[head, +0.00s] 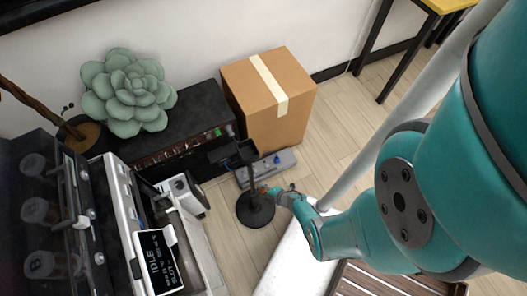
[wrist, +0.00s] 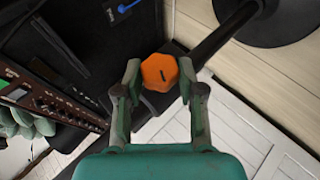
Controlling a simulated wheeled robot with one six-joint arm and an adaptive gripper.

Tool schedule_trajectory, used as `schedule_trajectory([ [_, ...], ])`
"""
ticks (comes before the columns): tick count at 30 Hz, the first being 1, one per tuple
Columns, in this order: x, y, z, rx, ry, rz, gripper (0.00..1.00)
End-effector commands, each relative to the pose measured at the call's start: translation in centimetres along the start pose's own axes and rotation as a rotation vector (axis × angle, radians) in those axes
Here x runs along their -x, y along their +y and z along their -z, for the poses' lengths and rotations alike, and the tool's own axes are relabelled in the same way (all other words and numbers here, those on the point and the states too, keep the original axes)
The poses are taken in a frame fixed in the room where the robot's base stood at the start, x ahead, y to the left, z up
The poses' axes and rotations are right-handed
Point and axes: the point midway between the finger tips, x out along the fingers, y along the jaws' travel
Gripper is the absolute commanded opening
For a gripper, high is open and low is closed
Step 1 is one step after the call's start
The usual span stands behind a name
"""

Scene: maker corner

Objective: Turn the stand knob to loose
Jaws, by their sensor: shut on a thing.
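The stand is black, with a round base (head: 257,212) on the floor and a thin pole that also shows in the wrist view (wrist: 226,30). Its knob (wrist: 159,72) is orange and lobed, with a short dark mark on its face. My gripper (wrist: 160,68) has one finger on each side of the knob and is shut on it. In the head view my gripper (head: 270,191) reaches the pole from the right, low above the base, and the knob is mostly hidden there. No loose or tight label is readable.
A cardboard box (head: 268,95) and a grey pedal-like unit (head: 266,166) stand behind the stand. A black cabinet (head: 185,122) with a brown knobbed panel is behind left. A white machine with a screen (head: 160,262) is front left. Wooden floor is clear right of the box.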

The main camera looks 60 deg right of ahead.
Motion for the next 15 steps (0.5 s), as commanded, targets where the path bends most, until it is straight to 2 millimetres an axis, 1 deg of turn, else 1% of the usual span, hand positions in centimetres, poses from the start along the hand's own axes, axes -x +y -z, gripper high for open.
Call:
schedule_trajectory([
  [15,-0.03,-0.1,0.03,0.037,0.002,-0.091,0.04],
])
